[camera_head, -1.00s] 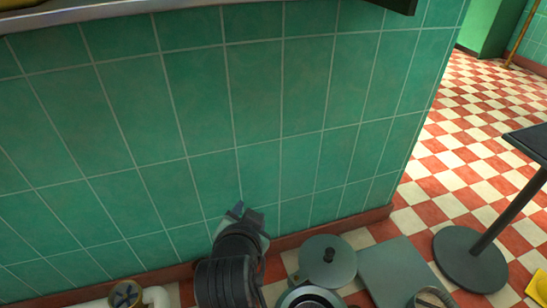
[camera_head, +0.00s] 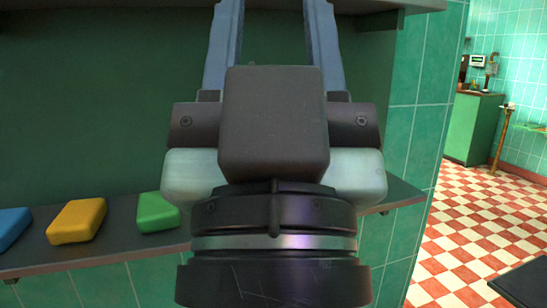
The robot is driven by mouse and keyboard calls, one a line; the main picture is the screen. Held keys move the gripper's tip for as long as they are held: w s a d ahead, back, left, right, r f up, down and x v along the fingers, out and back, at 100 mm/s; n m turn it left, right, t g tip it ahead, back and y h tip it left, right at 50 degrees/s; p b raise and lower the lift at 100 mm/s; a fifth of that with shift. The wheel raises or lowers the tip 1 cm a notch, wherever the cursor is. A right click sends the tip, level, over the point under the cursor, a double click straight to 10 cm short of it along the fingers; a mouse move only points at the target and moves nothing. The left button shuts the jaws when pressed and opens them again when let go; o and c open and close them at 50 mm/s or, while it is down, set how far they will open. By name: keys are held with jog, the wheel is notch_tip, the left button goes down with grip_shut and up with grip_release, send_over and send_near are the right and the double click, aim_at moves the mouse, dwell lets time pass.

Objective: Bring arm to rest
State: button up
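My gripper (camera_head: 273,12) fills the middle of the head view, very close to the camera and pointing up. Its two blue-grey fingers are spread wide apart, with only the dark green back of the shelf recess visible between them. The fingertips reach the top edge of the picture. My gripper and wrist hide the middle of the shelf behind them.
A dark shelf (camera_head: 117,240) runs along the green wall behind my gripper. On its left part lie a blue block (camera_head: 12,226), a yellow block (camera_head: 76,221) and a green block (camera_head: 157,212). A checkered floor (camera_head: 475,235) opens at right, with a dark tabletop (camera_head: 522,284) at lower right.

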notch_tip(320, 180, up, 32)
jog(key=p, duration=3)
jog(key=shift+r, duration=0.25)
jog(key=shift+o, duration=0.4)
jog(key=shift+w+r+p, duration=0.1)
jog(key=shift+r+p, duration=0.2)
jog(key=shift+p, duration=0.1)
jog(key=shift+d, duration=0.1)
